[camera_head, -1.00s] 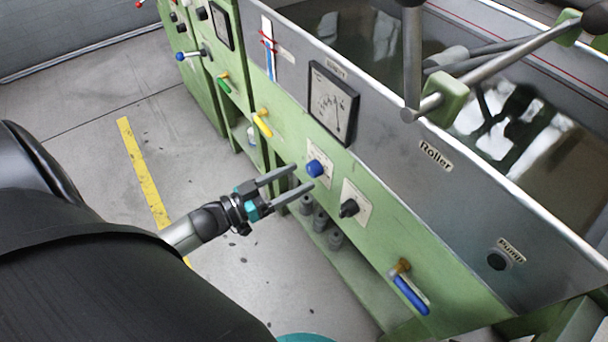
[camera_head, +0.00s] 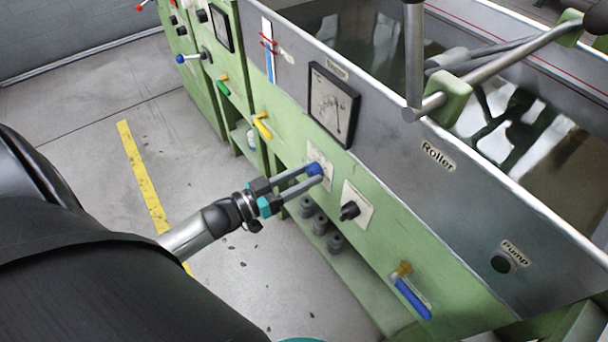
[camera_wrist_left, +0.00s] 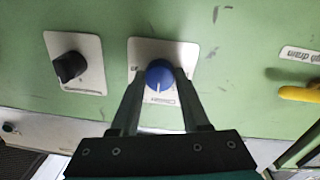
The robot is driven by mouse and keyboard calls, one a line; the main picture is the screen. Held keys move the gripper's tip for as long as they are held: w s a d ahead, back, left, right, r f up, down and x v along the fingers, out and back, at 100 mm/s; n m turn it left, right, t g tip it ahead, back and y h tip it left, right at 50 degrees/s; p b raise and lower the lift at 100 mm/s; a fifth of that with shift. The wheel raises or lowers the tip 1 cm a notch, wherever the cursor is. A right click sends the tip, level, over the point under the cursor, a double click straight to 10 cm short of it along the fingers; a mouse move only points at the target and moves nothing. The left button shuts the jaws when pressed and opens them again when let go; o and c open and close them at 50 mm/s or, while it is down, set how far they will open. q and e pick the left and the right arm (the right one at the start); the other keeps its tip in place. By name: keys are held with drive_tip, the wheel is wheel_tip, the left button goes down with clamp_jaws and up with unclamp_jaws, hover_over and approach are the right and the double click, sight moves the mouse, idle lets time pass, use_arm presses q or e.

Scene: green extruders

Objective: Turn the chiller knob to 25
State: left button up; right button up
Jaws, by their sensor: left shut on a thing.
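The blue chiller knob (camera_head: 315,169) sits on a white plate on the green front panel of the machine. My left gripper (camera_head: 308,178) has its two fingers around the knob, one on each side, and is shut on it. In the left wrist view the knob (camera_wrist_left: 159,76) shows between the fingertips (camera_wrist_left: 158,84), with a white pointer line toward the bottom of the picture. The plate's label is upside down there and partly hidden by the fingers; its scale numbers are too small to read. My right gripper is not in view.
A black knob (camera_head: 349,210) on its own plate is close to the right of the blue one. A blue-handled valve (camera_head: 411,297) and a yellow-handled valve (camera_head: 262,125) stick out from the panel. A dial gauge (camera_head: 332,103) is above. The floor at left is free.

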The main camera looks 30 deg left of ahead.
use_arm(q)
clamp_jaws()
drive_tip(key=shift+m, duration=0.3)
drive_tip(key=shift+m+p, duration=0.5)
drive_tip(key=m+p, duration=0.1)
drive_tip(key=m, duration=0.2)
drive_tip(key=shift+m+p, duration=0.7)
drive_tip(key=shift+m, duration=1.3)
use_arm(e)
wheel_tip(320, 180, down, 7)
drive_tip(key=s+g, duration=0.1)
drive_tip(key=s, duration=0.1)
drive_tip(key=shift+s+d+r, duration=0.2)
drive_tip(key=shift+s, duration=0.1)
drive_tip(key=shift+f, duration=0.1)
use_arm(q)
drive_tip(key=o, duration=0.7)
unclamp_jaws()
